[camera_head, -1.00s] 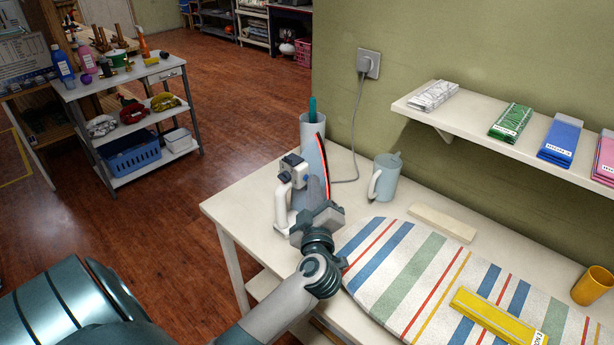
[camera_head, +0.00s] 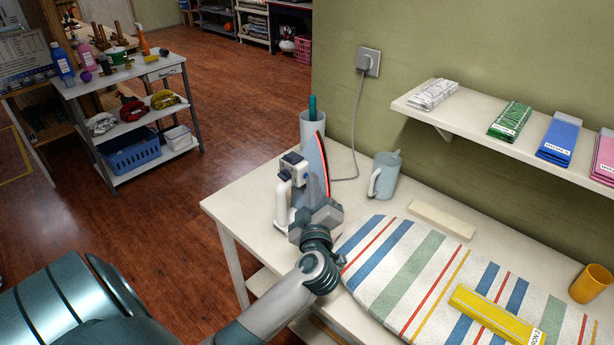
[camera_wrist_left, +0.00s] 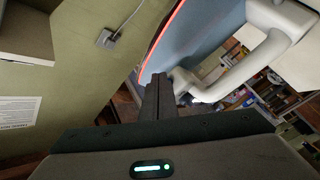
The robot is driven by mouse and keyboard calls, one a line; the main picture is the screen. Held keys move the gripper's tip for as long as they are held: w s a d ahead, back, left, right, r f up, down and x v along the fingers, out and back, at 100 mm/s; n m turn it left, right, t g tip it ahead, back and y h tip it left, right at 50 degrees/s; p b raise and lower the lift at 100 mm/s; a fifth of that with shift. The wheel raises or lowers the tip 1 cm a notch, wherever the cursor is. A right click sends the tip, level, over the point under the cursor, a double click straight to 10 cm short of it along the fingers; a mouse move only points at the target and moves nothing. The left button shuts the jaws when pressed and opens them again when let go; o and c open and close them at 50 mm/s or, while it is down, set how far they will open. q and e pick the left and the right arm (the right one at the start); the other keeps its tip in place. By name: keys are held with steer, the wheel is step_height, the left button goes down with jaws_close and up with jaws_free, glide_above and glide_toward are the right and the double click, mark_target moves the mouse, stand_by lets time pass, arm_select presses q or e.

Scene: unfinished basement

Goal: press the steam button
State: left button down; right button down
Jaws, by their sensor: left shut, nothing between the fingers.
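A small dark and white control part (camera_head: 293,167) shows at the top of the handle. I cannot tell which part is the steam button. My left gripper (camera_head: 313,190) is shut and empty, close against the iron on its near side. In the left wrist view its fingertips (camera_wrist_left: 159,80) overlap the iron's body (camera_wrist_left: 207,40) below the handle (camera_wrist_left: 268,52); contact cannot be told.
A cord runs to the wall socket (camera_head: 368,62). A wall shelf (camera_head: 450,122) hangs above.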

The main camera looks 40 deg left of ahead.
arm_select(q)
steer(key=shift+d+p, duration=0.6)
steer(key=shift+d, duration=0.15)
steer(key=shift+s+d+p, duration=0.15)
steer(key=shift+d+p, duration=0.3)
steer(key=shift+d, duration=1)
steer(key=shift+s+d+p, duration=0.15)
steer(key=shift+d+p, duration=0.3)
steer(key=shift+d, duration=0.95)
